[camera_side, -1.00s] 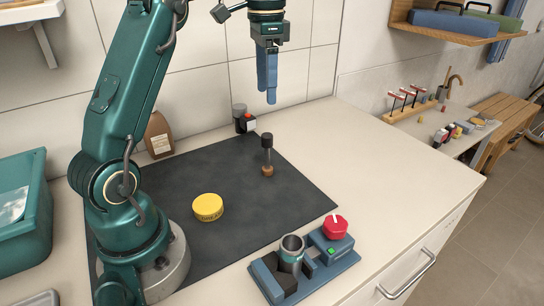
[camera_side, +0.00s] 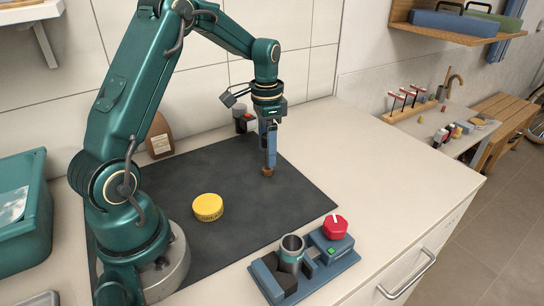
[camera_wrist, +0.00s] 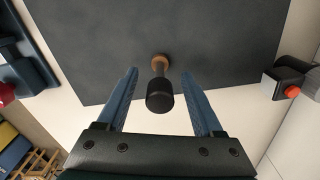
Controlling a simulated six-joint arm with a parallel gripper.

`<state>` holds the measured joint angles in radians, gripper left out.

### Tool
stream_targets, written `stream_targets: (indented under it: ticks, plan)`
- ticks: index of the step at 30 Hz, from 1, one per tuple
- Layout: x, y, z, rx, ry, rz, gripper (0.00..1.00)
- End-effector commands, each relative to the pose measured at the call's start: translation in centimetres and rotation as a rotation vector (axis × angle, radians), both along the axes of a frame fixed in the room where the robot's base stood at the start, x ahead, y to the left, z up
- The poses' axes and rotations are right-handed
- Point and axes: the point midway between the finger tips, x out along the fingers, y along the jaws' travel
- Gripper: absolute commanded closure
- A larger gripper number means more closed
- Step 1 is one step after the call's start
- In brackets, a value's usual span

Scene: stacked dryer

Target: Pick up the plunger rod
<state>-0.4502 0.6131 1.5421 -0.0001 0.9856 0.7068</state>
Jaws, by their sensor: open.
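The plunger rod (camera_wrist: 160,93) stands upright on the dark mat, its black knob toward the wrist camera and its brown foot on the mat. My gripper (camera_wrist: 162,78) is open, with one blue finger on each side of the rod and a visible gap to both. In the side view my gripper (camera_side: 269,160) points straight down over the rod and hides most of it; only the brown foot (camera_side: 267,172) shows below the fingers.
The dark mat (camera_side: 240,220) carries a yellow round lid (camera_side: 208,207). A blue base with a metal cup (camera_side: 291,250) and a red knob (camera_side: 335,226) stands at the front. A brown bottle (camera_side: 159,138) and a small black device (camera_side: 243,122) stand near the wall.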

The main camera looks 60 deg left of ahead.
Motion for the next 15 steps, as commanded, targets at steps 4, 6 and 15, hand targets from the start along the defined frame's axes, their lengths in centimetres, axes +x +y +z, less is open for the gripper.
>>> stream_targets:
  ticks: [4, 6, 15]
  plan:
    - [-0.1, -0.1, -2.1, -0.002, 0.005, 0.000, 0.32]
    - [-0.1, 0.0, -2.9, -0.002, 0.005, 0.000, 0.32]
    - [0.0, 0.0, -4.2, 0.000, 0.000, 0.000, 0.32]
